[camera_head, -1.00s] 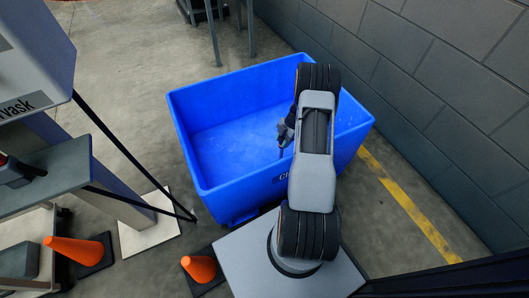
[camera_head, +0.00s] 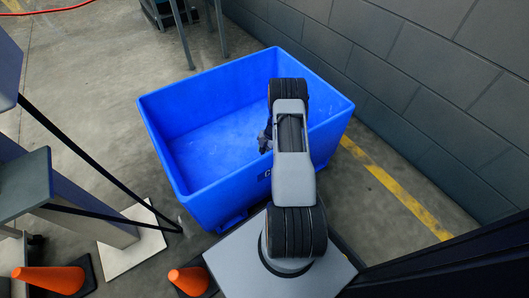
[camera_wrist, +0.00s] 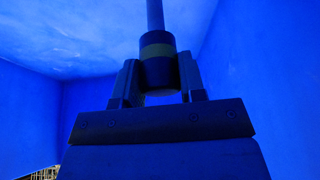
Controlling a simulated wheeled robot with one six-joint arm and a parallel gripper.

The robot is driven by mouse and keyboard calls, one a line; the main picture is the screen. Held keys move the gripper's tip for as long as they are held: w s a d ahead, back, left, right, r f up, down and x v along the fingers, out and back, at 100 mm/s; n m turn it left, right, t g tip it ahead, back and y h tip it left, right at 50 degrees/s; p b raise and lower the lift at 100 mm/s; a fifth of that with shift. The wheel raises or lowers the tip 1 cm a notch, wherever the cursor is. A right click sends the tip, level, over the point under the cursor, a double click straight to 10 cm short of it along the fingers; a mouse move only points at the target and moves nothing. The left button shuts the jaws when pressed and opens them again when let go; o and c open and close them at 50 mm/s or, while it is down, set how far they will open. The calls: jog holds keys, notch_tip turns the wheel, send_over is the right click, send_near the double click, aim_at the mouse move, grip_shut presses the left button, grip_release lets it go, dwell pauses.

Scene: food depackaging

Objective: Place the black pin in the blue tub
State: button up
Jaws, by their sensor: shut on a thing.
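The blue tub (camera_head: 160,125) stands on the floor in front of me, and its bottom looks empty in the head view. My gripper (camera_head: 265,142) hangs inside the tub's outline, partly hidden by my arm. In the wrist view my gripper (camera_wrist: 158,80) is shut on the black pin (camera_wrist: 158,45), a dark round piece with a dull yellow band and a thinner shaft reaching up out of the frame. Blue tub walls surround it there. The pin is hard to make out in the head view.
A grey block wall (camera_head: 440,90) runs along the right, with a yellow floor line (camera_head: 395,190) beside it. Orange cones (camera_head: 50,279) and a grey machine stand (camera_head: 25,185) are at the left. Open concrete floor lies beyond the tub's left side.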

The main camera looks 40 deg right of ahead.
jog(key=shift+f, duration=0.1)
jog(key=o, duration=1.1)
